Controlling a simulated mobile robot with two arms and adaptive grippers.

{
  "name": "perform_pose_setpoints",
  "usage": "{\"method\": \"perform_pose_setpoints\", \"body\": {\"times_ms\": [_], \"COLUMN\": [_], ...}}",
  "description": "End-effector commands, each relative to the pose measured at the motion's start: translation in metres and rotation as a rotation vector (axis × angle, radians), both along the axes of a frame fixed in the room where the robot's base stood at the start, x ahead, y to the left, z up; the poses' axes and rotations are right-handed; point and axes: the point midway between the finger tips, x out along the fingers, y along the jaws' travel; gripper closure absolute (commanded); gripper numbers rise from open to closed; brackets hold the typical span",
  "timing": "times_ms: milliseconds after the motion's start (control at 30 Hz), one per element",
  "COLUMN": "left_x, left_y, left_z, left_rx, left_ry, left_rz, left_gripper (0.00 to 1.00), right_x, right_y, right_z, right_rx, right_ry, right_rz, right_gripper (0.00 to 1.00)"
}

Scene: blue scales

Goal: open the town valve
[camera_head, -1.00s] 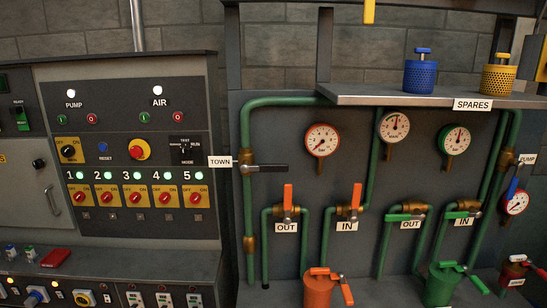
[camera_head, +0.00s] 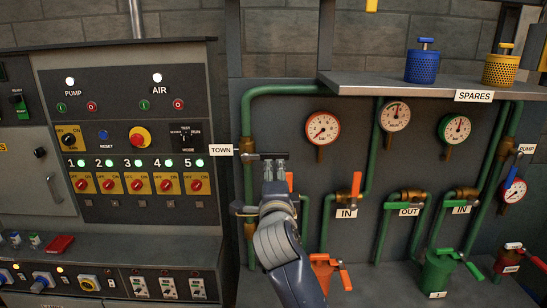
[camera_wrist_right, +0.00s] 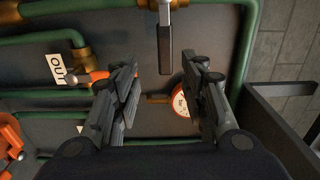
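The town valve has a dark lever handle (camera_head: 264,156) lying horizontal to the right, across its green pipe (camera_head: 247,110). The TOWN label (camera_head: 221,149) is at its left. My right gripper (camera_head: 274,164) is in front of the handle, covering part of it. In the right wrist view, the handle (camera_wrist_right: 165,50) hangs from the top edge, with its end near the gap between the fingers of my right gripper (camera_wrist_right: 162,88). The fingers are apart, one on each side, and no contact shows. My left gripper is not in view.
A red-rimmed gauge (camera_head: 322,128) is right of the handle. An orange-handled valve (camera_head: 356,186) and an orange canister (camera_head: 323,272) are at the lower right. The spares shelf (camera_head: 400,86) overhangs. A control cabinet (camera_head: 130,72) is at the left.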

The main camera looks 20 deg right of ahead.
Motion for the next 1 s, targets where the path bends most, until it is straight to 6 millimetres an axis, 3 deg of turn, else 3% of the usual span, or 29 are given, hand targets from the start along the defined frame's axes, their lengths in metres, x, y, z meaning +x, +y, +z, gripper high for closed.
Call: {"method": "perform_pose_setpoints", "body": {"times_ms": [167,700,1000], "left_x": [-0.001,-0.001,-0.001], "left_y": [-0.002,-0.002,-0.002], "left_z": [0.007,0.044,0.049], "left_rx": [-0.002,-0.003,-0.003], "left_ry": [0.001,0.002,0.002], "left_rz": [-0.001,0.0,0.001], "left_gripper": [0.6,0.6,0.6], "right_x": [0.013,0.091,0.105], "right_y": [-0.002,-0.025,-0.029], "right_z": [0.01,0.009,0.007], "right_rx": [0.017,0.017,0.017], "right_ry": [-0.021,-0.018,-0.02], "right_rz": [-0.003,-0.001,-0.001], "right_gripper": [0.6,0.6,0.6]}}
